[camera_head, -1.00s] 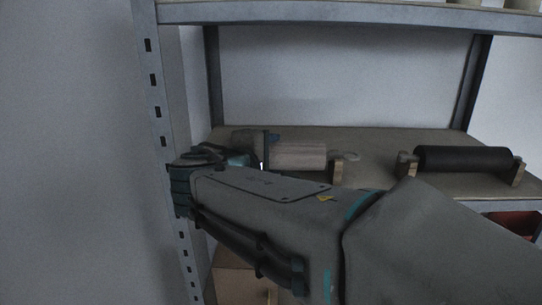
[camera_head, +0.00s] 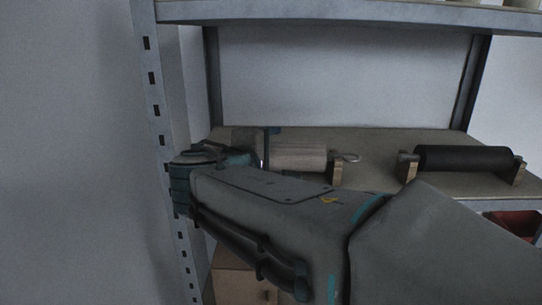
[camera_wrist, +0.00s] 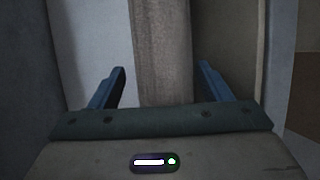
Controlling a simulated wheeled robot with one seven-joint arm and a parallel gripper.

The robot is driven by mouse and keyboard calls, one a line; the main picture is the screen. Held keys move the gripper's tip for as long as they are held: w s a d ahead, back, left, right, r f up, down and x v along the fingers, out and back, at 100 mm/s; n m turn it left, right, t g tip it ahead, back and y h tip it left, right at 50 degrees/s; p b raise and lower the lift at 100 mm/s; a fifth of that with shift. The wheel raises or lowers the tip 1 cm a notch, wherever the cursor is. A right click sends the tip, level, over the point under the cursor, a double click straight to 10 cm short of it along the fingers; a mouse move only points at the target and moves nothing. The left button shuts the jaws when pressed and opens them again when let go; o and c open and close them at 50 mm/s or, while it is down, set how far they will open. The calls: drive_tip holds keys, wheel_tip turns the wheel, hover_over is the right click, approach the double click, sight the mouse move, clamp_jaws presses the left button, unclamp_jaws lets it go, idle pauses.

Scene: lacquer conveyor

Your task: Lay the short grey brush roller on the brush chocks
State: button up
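The short grey brush roller (camera_head: 298,157) lies level, left to right, above the shelf board in the head view. Its right end pin meets a tan chock (camera_head: 337,170); its left end is hidden behind my wrist. In the wrist view the roller (camera_wrist: 164,50) runs between the two blue fingers of my gripper (camera_wrist: 162,75). The fingers are apart, with a visible gap on each side of the roller. In the head view my arm hides most of the gripper and any left chock.
A black roller (camera_head: 463,159) rests on its own chocks further right on the same shelf board (camera_head: 380,142). A slotted metal upright (camera_head: 153,110) stands close left of my wrist. An upper shelf (camera_head: 350,14) spans overhead. A cardboard box (camera_head: 243,278) and a red bin (camera_head: 515,224) sit below.

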drive_tip(key=shift+f, duration=0.25)
drive_tip(key=shift+s+a, duration=0.25)
drive_tip(key=shift+s, duration=0.2)
drive_tip(key=b+v, duration=0.3)
drive_tip(key=v, duration=1)
drive_tip(key=shift+r, duration=0.3)
drive_tip(key=shift+d, duration=0.1)
